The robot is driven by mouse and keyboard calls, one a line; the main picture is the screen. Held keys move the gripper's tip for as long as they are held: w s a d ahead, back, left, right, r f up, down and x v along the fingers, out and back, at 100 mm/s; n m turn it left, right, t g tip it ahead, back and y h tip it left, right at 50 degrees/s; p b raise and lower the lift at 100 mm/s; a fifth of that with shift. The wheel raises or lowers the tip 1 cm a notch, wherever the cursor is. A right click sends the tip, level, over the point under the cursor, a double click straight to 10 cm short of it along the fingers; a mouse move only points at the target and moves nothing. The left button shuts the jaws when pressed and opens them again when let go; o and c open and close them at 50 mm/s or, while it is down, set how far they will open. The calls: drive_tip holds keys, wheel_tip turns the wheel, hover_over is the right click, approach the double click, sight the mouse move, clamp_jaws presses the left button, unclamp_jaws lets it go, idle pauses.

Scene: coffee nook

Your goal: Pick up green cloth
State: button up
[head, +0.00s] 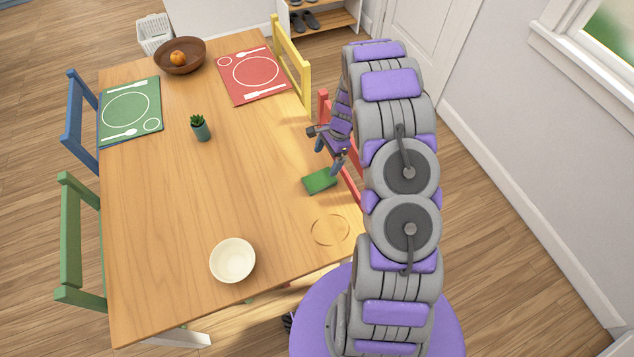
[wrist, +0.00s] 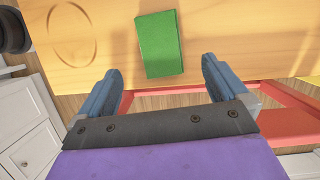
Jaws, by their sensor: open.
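The green cloth (head: 319,181) is a small folded rectangle lying flat on the wooden table (head: 170,220), near its right edge in the head view. In the wrist view the cloth (wrist: 160,44) lies ahead of my gripper, between the lines of the two fingers. My gripper (head: 329,158) is just above and beside the cloth in the head view. In the wrist view my gripper (wrist: 162,78) is open and empty, with its two blue fingers spread wider than the cloth. I see no contact between fingers and cloth.
A white bowl (head: 232,261) and a small potted plant (head: 200,128) stand on the table. A brown bowl (head: 180,56) with an orange fruit, a green placemat (head: 130,110) and a red placemat (head: 253,75) are farther back. A red chair (head: 349,180) stands close by my gripper.

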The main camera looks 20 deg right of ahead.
hover_over(321, 178)
drive_tip(key=d, duration=0.2)
wheel_tip(321, 178, down, 5)
drive_tip(key=shift+w+d+f, duration=0.1)
drive_tip(key=shift+d+f, duration=0.05)
drive_tip(key=shift+a+f+b, duration=0.25)
drive_tip(key=shift+a+b, duration=0.05)
drive_tip(key=shift+a, duration=0.15)
drive_tip(key=x, duration=0.4)
drive_tip(key=shift+a+f+b, duration=0.1)
drive_tip(key=shift+a+b, duration=0.1)
drive_tip(key=shift+b, duration=0.2)
drive_tip(key=shift+d+f, duration=0.25)
drive_tip(key=shift+f, duration=0.15)
drive_tip(key=shift+d, duration=0.1)
drive_tip(key=shift+c, duration=0.3)
drive_tip(key=shift+a+r, duration=0.1)
drive_tip(key=shift+a, duration=0.3)
drive_tip(key=c, duration=0.6)
drive_tip(key=shift+d, duration=0.15)
drive_tip(key=c, duration=0.4)
drive_tip(key=shift+d, duration=0.15)
